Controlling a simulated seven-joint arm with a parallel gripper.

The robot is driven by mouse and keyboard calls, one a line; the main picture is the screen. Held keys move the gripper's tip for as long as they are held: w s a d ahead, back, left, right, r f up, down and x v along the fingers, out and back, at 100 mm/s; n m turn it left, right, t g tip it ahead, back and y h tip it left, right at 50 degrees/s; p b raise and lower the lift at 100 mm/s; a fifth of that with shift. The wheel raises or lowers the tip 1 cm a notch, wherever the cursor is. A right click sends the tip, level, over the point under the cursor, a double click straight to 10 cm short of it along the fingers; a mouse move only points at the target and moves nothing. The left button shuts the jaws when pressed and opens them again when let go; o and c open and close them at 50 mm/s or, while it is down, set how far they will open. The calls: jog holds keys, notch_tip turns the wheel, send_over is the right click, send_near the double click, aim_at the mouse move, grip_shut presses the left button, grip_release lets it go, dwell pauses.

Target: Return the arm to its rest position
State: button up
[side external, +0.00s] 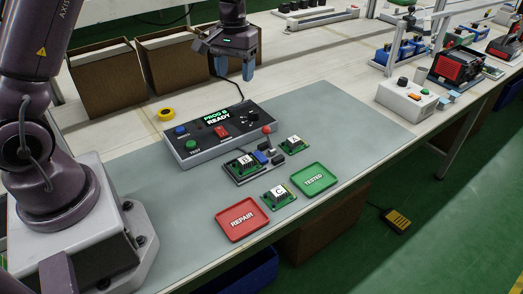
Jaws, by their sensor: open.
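My gripper (235,68) hangs at the top middle of the side external view, high above the bench, behind the control box. Its blue fingers point down and are apart, with nothing between them. The rest of my arm rises from the bench at the left, and its upper part leaves the picture. The control box (222,130) shows "PROG B READY" on a green display. In front of it, a green board with a lettered chip (245,161) sits in a dark fixture. Another board (294,144) lies right of it, and a board marked C (278,195) lies between the trays.
A red REPAIR tray (242,222) and a green TESTED tray (315,179) lie near the front edge of the grey mat (180,230). Cardboard bins (108,80) stand at the back left. A yellow tape roll (166,114) lies behind the box. Other equipment (408,98) stands right.

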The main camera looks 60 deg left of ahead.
jog(key=s+d+r+m+t, duration=0.3)
jog(key=s+d+r, duration=0.3)
jog(key=s, duration=0.4)
jog(key=s+d+r+m+t, duration=0.3)
jog(key=s+d+r, duration=0.3)
jog(key=s, duration=0.5)
notch_tip(320, 180, up, 2)
jog(key=shift+s+d+r, duration=0.1)
jog(key=shift+s+d, duration=0.15)
jog(key=shift+d, duration=0.05)
